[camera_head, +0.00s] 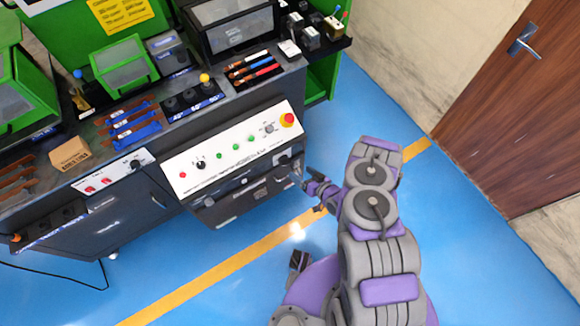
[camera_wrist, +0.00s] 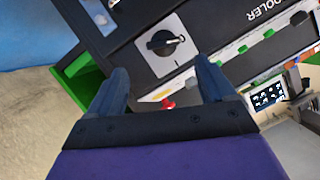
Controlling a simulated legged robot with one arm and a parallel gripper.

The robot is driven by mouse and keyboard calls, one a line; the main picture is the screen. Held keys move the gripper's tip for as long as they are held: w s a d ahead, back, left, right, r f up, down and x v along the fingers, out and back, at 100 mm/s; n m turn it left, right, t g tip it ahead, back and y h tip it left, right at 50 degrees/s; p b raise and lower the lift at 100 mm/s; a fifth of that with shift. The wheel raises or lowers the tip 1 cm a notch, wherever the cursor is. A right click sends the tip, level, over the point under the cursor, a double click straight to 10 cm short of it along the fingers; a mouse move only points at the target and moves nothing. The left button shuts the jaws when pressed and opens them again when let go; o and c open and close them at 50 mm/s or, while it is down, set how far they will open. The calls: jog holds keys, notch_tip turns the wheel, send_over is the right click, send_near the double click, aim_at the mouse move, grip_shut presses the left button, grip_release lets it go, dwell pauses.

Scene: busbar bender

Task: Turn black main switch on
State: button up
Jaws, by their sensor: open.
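The black main switch (camera_wrist: 163,42) shows in the wrist view as a round rotary knob on a light square plate, set in a dark panel. It lies just beyond and between my fingertips, with a visible gap. In the head view a small dark switch (camera_head: 284,160), apparently the same one, sits at the right end of the cabinet front below the white panel. My gripper (camera_wrist: 162,72) is open and empty, with its two fingers apart. In the head view my gripper (camera_head: 300,178) is just right of that switch and partly hard to make out.
The white control panel (camera_head: 235,150) carries several buttons and a red emergency stop (camera_head: 288,119). Tools and parts crowd the bench top. Blue floor (camera_head: 190,270) is clear in front of the cabinet. A brown door (camera_head: 530,110) stands at the right.

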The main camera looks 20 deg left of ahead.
aim_at(287, 164)
jog(key=shift+b+x, duration=1.4)
jog(key=shift+x, duration=2.8)
jog(key=shift+s+a+f, duration=0.1)
jog(key=shift+a+f, duration=0.05)
jog(key=shift+a, duration=0.4)
jog(key=c, duration=0.5)
jog(key=shift+d, duration=0.25)
jog(key=c, duration=0.6)
jog(key=shift+o, duration=0.2)
